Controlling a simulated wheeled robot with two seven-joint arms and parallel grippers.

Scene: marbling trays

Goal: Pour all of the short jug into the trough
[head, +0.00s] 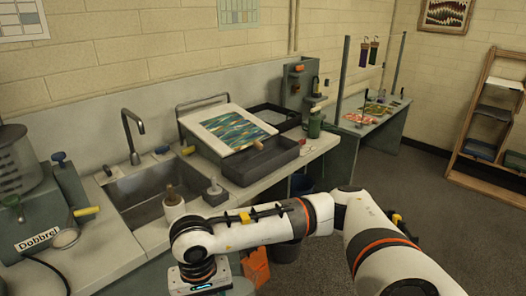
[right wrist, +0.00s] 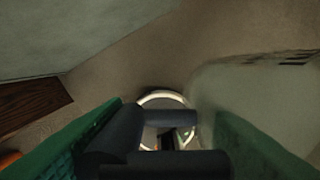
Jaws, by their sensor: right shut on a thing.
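In the right wrist view, the green-padded fingers of my right gripper (right wrist: 172,142) are shut on a dark handle. Beyond the handle is a round pale rim (right wrist: 161,97), apparently that of the short jug; its contents cannot be made out. In the head view my right arm reaches in from the right with its wrist low at the bottom middle, and the jug is not visible there. A dark grey rectangular trough (head: 268,170) sits on the counter right of the sink, with a board of marbled paper (head: 228,128) leaning over its back left. My left gripper is not in view.
A sink with a tap (head: 134,136) lies left of the trough. A machine labelled Dobbrel (head: 38,240) is at far left. An orange object (head: 255,266) is below the counter.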

